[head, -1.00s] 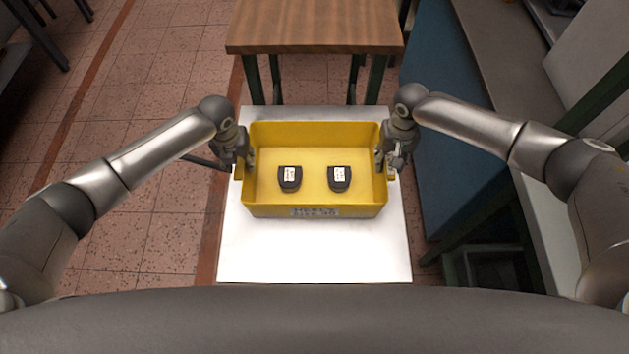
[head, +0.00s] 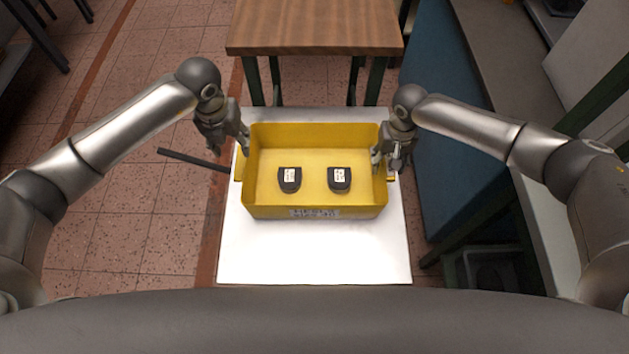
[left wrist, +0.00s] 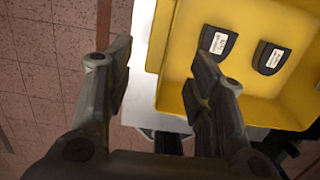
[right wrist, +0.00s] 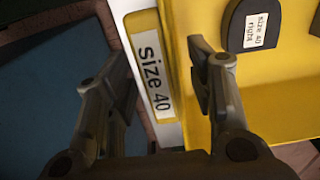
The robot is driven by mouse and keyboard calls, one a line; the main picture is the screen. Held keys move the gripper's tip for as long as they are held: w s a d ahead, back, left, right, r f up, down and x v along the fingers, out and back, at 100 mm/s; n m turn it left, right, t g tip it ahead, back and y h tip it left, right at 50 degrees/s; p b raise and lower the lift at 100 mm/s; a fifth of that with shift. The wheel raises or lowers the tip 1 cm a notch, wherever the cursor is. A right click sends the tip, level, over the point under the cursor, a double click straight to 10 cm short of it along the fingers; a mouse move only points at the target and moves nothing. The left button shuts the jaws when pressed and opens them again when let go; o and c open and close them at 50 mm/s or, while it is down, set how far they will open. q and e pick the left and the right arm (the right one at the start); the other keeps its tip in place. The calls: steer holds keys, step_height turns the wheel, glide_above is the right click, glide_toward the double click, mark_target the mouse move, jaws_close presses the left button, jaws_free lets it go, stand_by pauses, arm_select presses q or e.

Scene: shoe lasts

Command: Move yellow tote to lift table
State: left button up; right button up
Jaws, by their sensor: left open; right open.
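The yellow tote (head: 315,211) stands upright on the white top of the lift table (head: 315,255). Two dark shoe lasts with white labels, a left one (head: 289,180) and a right one (head: 339,179), lie inside it. My left gripper (head: 240,148) is open above the tote's left rim, raised and slightly off it. In the left wrist view its open fingers (left wrist: 160,75) show with the tote's edge beyond. My right gripper (head: 388,160) is open at the tote's right side. In the right wrist view a "size 40" label (right wrist: 152,75) lies between its fingers (right wrist: 160,75).
A wooden-topped table (head: 315,30) stands just behind the lift table. A blue panel and grey bench (head: 500,70) run along the right. A dark bar (head: 192,159) sticks out left of the lift table. Tiled floor (head: 150,210) lies open on the left.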

step_height(320, 180, up, 12)
stand_by(0.6)
stand_by(0.5)
